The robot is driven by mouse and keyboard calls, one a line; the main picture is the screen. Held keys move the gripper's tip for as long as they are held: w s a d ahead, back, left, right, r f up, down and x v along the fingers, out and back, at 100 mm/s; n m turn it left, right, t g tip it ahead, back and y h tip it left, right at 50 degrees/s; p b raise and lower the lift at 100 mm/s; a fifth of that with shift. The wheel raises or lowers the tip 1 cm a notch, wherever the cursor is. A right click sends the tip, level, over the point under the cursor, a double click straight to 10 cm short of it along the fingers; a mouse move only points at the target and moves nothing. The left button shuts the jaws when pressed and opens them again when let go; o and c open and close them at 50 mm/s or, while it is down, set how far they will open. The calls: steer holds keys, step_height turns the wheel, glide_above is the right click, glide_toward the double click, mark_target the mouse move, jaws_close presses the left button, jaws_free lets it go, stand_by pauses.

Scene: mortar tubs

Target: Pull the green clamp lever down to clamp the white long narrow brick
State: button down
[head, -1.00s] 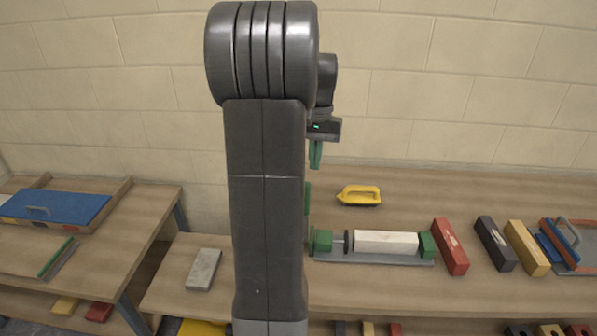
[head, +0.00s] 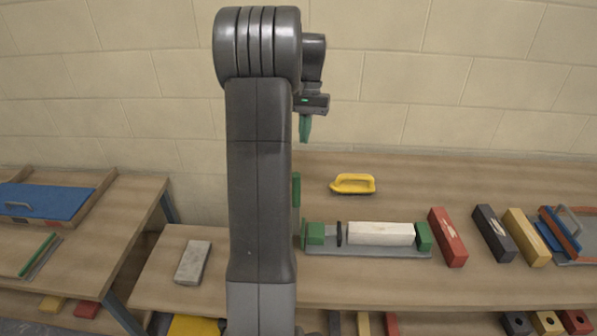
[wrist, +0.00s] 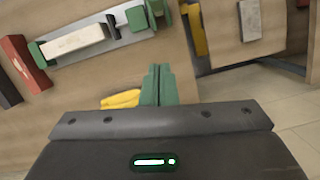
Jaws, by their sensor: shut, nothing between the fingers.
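The white long narrow brick (head: 381,233) lies in the clamp fixture on its grey base (head: 365,252), between a green end block (head: 424,236) at right and a dark disc (head: 339,234) at left. A green block (head: 315,233) stands left of the disc. The upright green clamp lever (head: 297,190) shows beside my arm, which may hide part of it. My gripper (head: 305,130) is shut and empty, above and apart from the lever. In the wrist view the shut green fingers (wrist: 158,85) point toward the bench, with the white brick (wrist: 72,40) at upper left.
Red (head: 447,237), black (head: 493,232) and tan (head: 525,236) bricks lie to the right. A grey brick (head: 193,262) lies left of my arm. The bench between float and fixture is clear.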

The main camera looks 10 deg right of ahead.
steer(key=s+a+f+p, duration=0.1)
steer(key=s+a+f, duration=0.1)
steer(key=s+f, duration=0.3)
steer(key=x, duration=0.3)
steer(key=shift+a+f+p, duration=0.25)
steer(key=shift+f+p, duration=0.05)
steer(key=shift+p, duration=0.1)
